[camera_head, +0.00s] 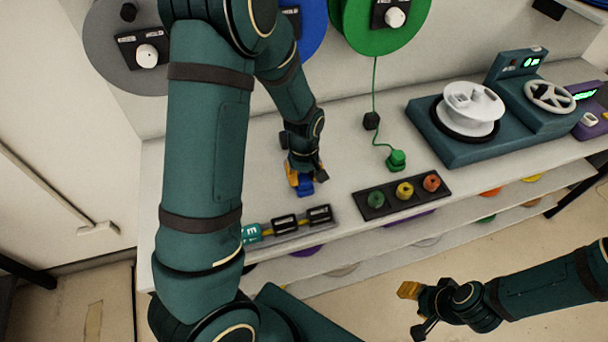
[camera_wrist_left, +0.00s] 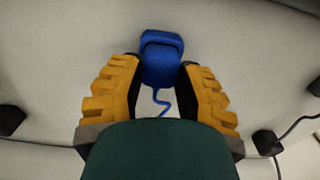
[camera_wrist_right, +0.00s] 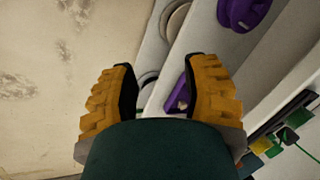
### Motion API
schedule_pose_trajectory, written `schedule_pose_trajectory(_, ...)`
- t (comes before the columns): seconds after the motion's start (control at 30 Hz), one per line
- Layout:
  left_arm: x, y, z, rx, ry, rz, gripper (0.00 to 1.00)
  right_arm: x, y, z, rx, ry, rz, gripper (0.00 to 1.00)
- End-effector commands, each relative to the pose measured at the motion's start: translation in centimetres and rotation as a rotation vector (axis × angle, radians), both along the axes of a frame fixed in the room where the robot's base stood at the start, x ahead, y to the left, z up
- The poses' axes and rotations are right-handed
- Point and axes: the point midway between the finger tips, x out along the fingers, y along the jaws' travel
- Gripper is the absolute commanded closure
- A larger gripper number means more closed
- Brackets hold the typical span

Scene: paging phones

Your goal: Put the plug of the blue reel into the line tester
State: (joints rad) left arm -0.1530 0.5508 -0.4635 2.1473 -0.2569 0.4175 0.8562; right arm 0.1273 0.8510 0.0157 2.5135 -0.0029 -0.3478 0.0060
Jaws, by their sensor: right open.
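The blue reel (camera_head: 313,28) hangs at the back wall, mostly hidden behind my left arm. Its blue plug (camera_head: 306,187) is at the counter top. My left gripper (camera_head: 302,176) points down over it. In the left wrist view the plug (camera_wrist_left: 162,62) sits between both fingers, which press close on its sides, and a blue cord trails from it. My right gripper (camera_head: 413,310) is open and empty, off the counter's front. No part is clearly labelled as the line tester; a purple device with a green display (camera_head: 590,118) stands at the far right.
A green plug (camera_head: 396,160) lies near a black strip (camera_head: 378,212) with green, yellow and orange pieces. A labelled strip with black blocks (camera_head: 288,223) lies at the front edge. A teal machine (camera_head: 455,148) with a white spool stands right. Green and grey reels hang behind.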

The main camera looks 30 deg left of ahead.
Motion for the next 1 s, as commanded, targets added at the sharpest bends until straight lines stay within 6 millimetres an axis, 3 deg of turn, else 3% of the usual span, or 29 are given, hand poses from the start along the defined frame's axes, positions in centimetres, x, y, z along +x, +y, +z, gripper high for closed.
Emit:
schedule_pose_trajectory(0.37, -0.1, 0.0, 0.0, 0.000, 0.003, 0.000, 0.90, 0.0, 0.0, 0.1, 0.000, -0.001, 0.000, 0.53)
schedule_pose_trajectory(0.43, -0.1, 0.0, 0.4, 0.000, 0.003, 0.000, 0.91, 0.1, 0.0, 0.4, 0.000, -0.002, -0.002, 0.53)
schedule_pose_trajectory(0.5, -0.1, 0.0, 1.0, 0.000, 0.003, -0.001, 1.00, 0.2, 0.0, 0.9, -0.001, -0.005, -0.004, 0.53)
schedule_pose_trajectory(1.0, 0.0, 0.0, 4.7, 0.000, 0.001, -0.001, 1.00, 1.2, -0.2, 3.9, -0.007, -0.026, -0.021, 0.53)
